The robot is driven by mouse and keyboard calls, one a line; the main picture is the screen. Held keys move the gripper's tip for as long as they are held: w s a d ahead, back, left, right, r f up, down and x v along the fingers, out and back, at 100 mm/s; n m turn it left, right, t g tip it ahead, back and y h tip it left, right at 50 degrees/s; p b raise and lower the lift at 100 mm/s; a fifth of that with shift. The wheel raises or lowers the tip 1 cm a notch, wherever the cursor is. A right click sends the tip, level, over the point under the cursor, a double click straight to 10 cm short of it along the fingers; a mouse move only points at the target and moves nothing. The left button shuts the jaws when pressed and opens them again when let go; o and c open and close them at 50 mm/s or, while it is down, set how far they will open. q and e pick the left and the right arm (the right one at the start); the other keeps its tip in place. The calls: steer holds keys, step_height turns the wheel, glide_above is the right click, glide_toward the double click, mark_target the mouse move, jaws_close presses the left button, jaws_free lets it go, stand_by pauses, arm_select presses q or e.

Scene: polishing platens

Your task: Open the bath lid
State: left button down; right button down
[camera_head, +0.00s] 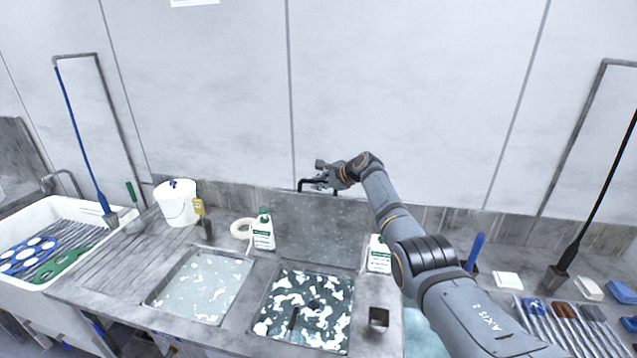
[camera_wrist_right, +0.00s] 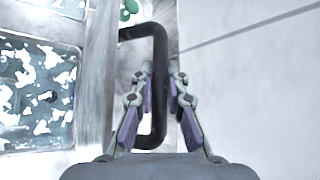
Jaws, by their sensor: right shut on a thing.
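The bath lid (camera_head: 318,232) is a grey metal panel standing raised, roughly upright, behind the right-hand bath. Its black bar handle (camera_head: 301,186) is at the top edge, near the wall. My right gripper (camera_head: 322,179) is shut on the handle; in the wrist view the black handle (camera_wrist_right: 158,60) passes between the purple-padded fingers (camera_wrist_right: 160,105). The bath (camera_head: 262,318) below is uncovered and shows dark teal liquid with white patches, also seen at the left of the wrist view. My left gripper is not in view.
A second bath (camera_head: 150,299) with pale liquid is at left. White bottles stand beside the lid, one on its left (camera_head: 263,236) and one on its right (camera_head: 379,261). A white bucket (camera_head: 178,210) stands further left. The wall (camera_head: 400,90) is close behind the handle.

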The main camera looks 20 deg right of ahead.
steer(key=shift+f, duration=0.1)
stand_by(0.3)
steer(key=c, duration=1.6)
jaws_free()
steer(key=v, duration=1.2)
